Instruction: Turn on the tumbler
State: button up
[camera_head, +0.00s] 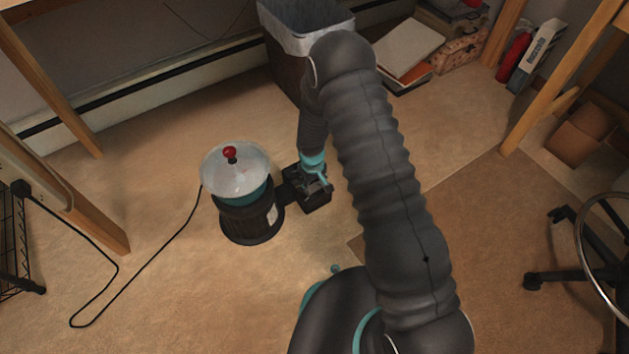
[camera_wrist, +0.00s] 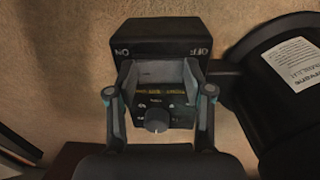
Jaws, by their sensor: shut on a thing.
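The tumbler (camera_head: 249,216) stands upright on the carpet in the head view, with a dark ribbed base, a clear domed lid (camera_head: 234,172) and a red knob. Its black control box (camera_head: 316,203) is attached at its right side. In the wrist view the control box (camera_wrist: 160,40) bears the words ON and OFF, upside down, and a round grey dial (camera_wrist: 156,121). My gripper (camera_wrist: 160,76) has one finger on each side of a light grey part between these words and the dial, and is shut on it. The fingers partly hide this part, so the switch position cannot be told.
A black cord (camera_head: 150,262) runs over the carpet left of the tumbler. A lined bin (camera_head: 290,70) stands behind my arm. Desk legs (camera_head: 80,110) are at the left, and a wheeled chair (camera_head: 562,275) is at the right. The carpet in front of the tumbler is clear.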

aim_at(315, 188)
jog(key=shift+d+r+p, duration=0.1)
jog(key=shift+r+p, duration=0.1)
jog(key=shift+p, duration=0.55)
jog(key=shift+f+y, duration=0.2)
jog(key=shift+y, duration=0.1)
jog(key=o, duration=1.2)
jog(key=shift+c, duration=0.2)
notch_tip(315, 188, up, 12)
